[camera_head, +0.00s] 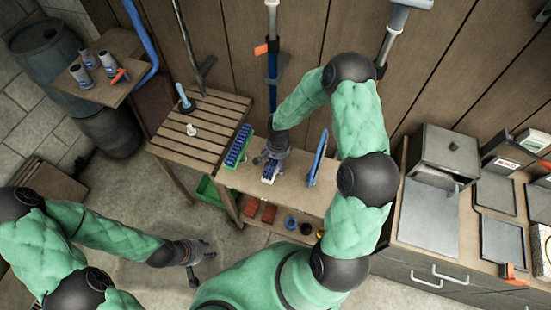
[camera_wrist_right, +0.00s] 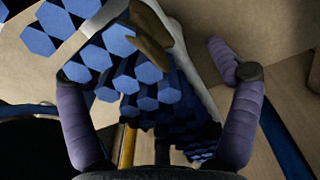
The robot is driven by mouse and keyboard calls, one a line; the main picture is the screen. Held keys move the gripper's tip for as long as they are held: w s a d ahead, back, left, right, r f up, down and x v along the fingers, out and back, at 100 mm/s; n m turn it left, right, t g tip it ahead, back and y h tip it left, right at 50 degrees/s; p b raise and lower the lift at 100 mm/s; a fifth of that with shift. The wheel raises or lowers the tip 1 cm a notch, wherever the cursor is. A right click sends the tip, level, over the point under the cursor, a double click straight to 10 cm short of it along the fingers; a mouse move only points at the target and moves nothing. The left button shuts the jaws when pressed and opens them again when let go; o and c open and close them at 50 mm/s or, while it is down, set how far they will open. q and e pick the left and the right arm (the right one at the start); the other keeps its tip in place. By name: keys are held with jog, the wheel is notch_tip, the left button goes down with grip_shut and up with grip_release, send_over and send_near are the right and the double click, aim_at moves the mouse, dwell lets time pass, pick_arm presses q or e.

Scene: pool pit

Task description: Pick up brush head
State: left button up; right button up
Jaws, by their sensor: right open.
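The brush head (camera_head: 269,173), with a white body and blue bristles, lies on the wooden bench, partly hidden under my right gripper (camera_head: 272,155). In the right wrist view the blue bristle blocks of the brush head (camera_wrist_right: 135,78) fill the space between the spread purple fingers of my right gripper (camera_wrist_right: 150,80). The fingers are open; the left finger is close to the bristles, and I cannot tell whether it touches them. There is a clear gap at the right finger. My left gripper (camera_head: 196,262) hangs low over the floor, away from the bench, fingers apart and empty.
A green-edged holder with blue bristles (camera_head: 238,147) stands just left of the brush head. A blue upright tool (camera_head: 318,158) is to its right. Red blocks (camera_head: 260,210) and round items sit on the lower shelf. A slatted table (camera_head: 200,130) adjoins the left.

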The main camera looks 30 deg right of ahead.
jog(key=c, duration=1.5)
notch_tip(320, 180, up, 10)
jog(key=shift+p, duration=0.85)
jog(key=shift+b, duration=0.3)
jog(key=shift+a, duration=0.1)
